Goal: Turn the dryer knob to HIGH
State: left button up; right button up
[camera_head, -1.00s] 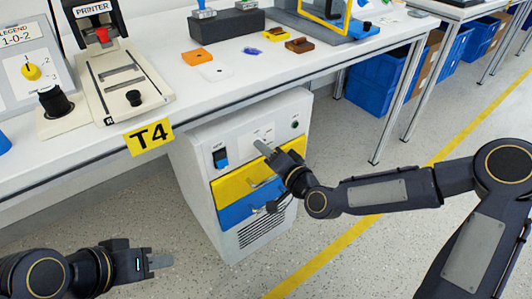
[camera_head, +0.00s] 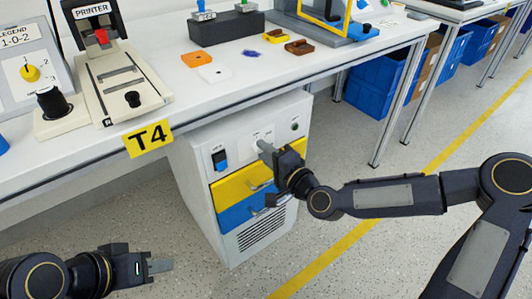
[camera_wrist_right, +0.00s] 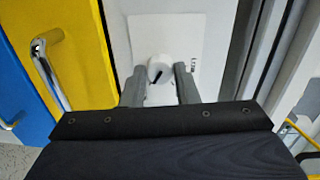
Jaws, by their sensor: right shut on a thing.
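The dryer is a white cabinet (camera_head: 203,142) under the bench, with a yellow drawer above a blue one. Its knob (camera_wrist_right: 157,68) is a small white round dial with a dark pointer mark, on a pale plate in the right wrist view. My right gripper (camera_wrist_right: 160,74) has one finger on each side of the knob and is shut on it. In the head view my right gripper (camera_head: 264,146) reaches the upper front panel and hides the knob.
The yellow drawer (camera_head: 235,187) has a protruding metal handle, close below my right gripper. The bench edge with the T4 label (camera_head: 148,138) overhangs the cabinet. Floor in front is clear.

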jog(key=o, duration=1)
jog(key=shift+c, duration=0.2)
jog(key=shift+s+d, duration=0.1)
jog(key=p+v, duration=0.2)
jog(key=v, duration=0.5)
jog(key=shift+s, duration=0.25)
jog(key=shift+d, duration=0.15)
